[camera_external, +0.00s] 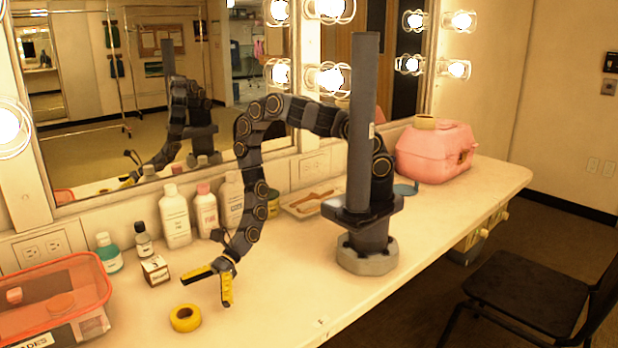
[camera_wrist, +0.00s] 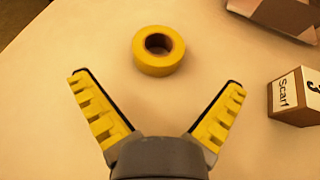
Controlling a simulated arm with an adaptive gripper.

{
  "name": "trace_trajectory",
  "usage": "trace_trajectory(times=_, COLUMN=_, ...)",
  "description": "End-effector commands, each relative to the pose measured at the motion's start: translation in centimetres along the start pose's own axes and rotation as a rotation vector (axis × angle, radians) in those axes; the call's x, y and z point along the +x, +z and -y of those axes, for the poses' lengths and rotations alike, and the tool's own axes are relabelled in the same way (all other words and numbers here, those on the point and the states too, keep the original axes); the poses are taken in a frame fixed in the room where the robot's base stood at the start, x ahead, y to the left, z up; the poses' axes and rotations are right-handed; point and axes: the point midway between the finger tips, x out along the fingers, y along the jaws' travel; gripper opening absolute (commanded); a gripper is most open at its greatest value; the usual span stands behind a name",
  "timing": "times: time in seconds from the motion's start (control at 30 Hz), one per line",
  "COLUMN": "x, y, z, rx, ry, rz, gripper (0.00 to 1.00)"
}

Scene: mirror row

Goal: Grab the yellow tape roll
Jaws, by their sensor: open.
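The yellow tape roll (camera_external: 185,318) lies flat on the counter, near its front edge in the external view. It also shows in the wrist view (camera_wrist: 158,51), ahead of my gripper, with its dark hole facing up. My gripper (camera_external: 208,287) is open and empty, with yellow fingers spread wide above the counter, up and to the right of the roll in the external view. In the wrist view the fingers of my gripper (camera_wrist: 157,88) point towards the roll, which is apart from both fingertips and lies between their directions.
A small box (camera_external: 155,270) labelled "Scarf" in the wrist view (camera_wrist: 295,97) stands right of the roll there. A pink-lidded bin (camera_external: 55,295) is at the left. Several bottles (camera_external: 175,215) stand along the mirror. A pink case (camera_external: 435,152) is at the far right. Counter around the roll is clear.

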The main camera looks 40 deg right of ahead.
Motion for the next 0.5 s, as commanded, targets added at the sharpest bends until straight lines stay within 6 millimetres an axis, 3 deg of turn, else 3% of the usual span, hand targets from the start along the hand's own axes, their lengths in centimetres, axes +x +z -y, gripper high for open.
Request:
trace_trajectory(times=0.3, x=4.0, y=0.5, z=-0.3, rx=-0.006, ry=0.004, rz=0.0, gripper=1.0)
trace_trajectory(times=0.5, x=5.0, y=0.6, z=-0.2, rx=0.0, ry=0.001, rz=0.001, gripper=1.0)
